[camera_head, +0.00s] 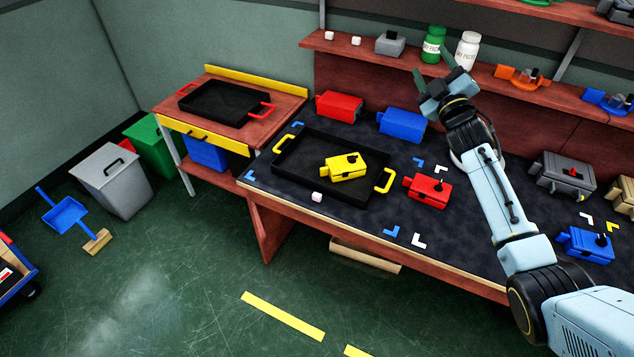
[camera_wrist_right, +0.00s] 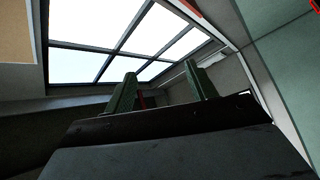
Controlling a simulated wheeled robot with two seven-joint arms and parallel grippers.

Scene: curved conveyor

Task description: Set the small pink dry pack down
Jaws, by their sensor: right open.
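A small pale pink cube (camera_head: 317,197), which looks like the dry pack, sits at the table's front edge. It is close against the front wall of the black tray (camera_head: 285,172) with yellow handles; I cannot tell whether they touch. My right gripper (camera_head: 432,68) is raised near the back shelf, well away from the cube. Its jaws are open and empty. In the right wrist view its two green fingers (camera_wrist_right: 160,88) stand apart with only windows and walls beyond. My left gripper is not in view.
A yellow box (camera_head: 346,167) lies in the tray. Red (camera_head: 428,192) and blue (camera_head: 402,124) boxes stand nearby on the dark tabletop. The shelf holds two small white cubes (camera_head: 329,36) and green (camera_head: 433,44) and white (camera_head: 467,50) bottles. A second black tray (camera_head: 222,118) is on the left table.

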